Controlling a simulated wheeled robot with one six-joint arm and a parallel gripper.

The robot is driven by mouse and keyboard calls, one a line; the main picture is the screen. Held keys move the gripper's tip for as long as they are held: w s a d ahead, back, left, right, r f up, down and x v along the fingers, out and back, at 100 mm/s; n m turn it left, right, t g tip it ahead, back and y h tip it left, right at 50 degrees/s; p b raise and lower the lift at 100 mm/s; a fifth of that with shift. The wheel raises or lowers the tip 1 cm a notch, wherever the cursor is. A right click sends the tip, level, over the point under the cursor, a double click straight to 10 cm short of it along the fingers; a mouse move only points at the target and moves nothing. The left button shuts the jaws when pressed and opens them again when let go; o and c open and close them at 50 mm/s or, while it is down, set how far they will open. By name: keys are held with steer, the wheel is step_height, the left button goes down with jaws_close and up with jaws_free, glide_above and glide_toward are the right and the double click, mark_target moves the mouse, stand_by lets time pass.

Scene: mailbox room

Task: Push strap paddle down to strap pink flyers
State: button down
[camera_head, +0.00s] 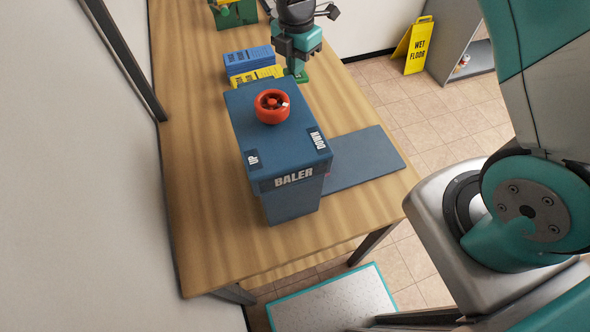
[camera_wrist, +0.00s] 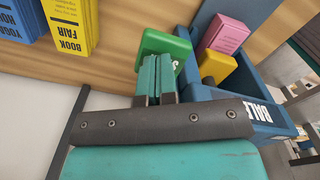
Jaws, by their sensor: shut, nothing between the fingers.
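The blue baler (camera_head: 285,145) stands on the wooden table; its side wall also shows in the wrist view (camera_wrist: 262,75). The pink flyers (camera_wrist: 228,35) lie inside the baler beside a yellow block (camera_wrist: 215,68). A green paddle (camera_wrist: 165,42), which looks like the strap paddle, is at the baler's far side; only a little of it shows in the head view (camera_head: 303,77). My gripper (camera_wrist: 158,62) is shut and empty, with its fingertips over the green paddle. I cannot tell whether they touch it. In the head view the flyers are hidden.
Blue stacks (camera_head: 249,60) and yellow stacks (camera_head: 256,77) stand behind the baler. A flat grey-blue panel (camera_head: 365,160) extends right of it. The table front (camera_head: 225,245) is clear.

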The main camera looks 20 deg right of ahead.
steer(key=shift+f, duration=0.1)
steer(key=shift+f+b, duration=0.4)
steer(key=shift+f, duration=0.15)
steer(key=shift+f+b, duration=0.35)
steer(key=shift+f, duration=0.25)
steer(key=shift+a+f, duration=0.15)
steer(key=shift+f, duration=0.1)
steer(key=shift+r, duration=0.1)
stand_by(0.6)
